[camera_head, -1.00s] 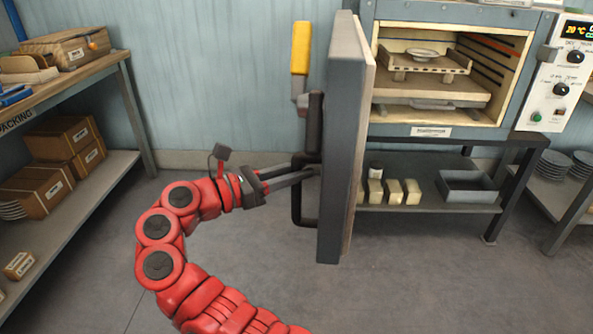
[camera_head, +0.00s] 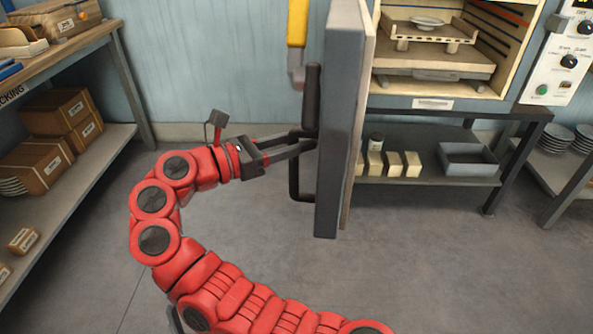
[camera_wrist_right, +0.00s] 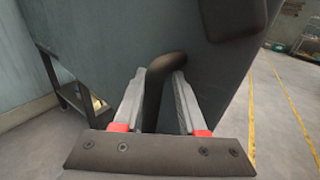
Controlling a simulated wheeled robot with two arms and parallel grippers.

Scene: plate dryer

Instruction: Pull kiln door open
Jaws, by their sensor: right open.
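The kiln door (camera_head: 340,130) stands swung wide open, seen nearly edge-on in the head view. Its dark bar handle (camera_head: 294,182) is on the door's left-facing side. My right gripper (camera_head: 312,140) is at the handle; in the right wrist view the open fingers (camera_wrist_right: 158,95) lie on either side of the dark handle bar (camera_wrist_right: 160,85), with the door face (camera_wrist_right: 110,40) behind. The kiln chamber (camera_head: 440,88) is exposed, with a small dish (camera_head: 427,21) on a shelf inside. My left gripper does not show.
A packing bench (camera_head: 75,48) with boxes (camera_head: 45,170) on its lower shelf stands at the left. The kiln stand (camera_head: 520,115) holds pale blocks (camera_head: 394,164) and a grey tray (camera_head: 470,160). A yellow-handled item (camera_head: 297,25) is behind the door. The floor (camera_head: 420,260) in front is clear.

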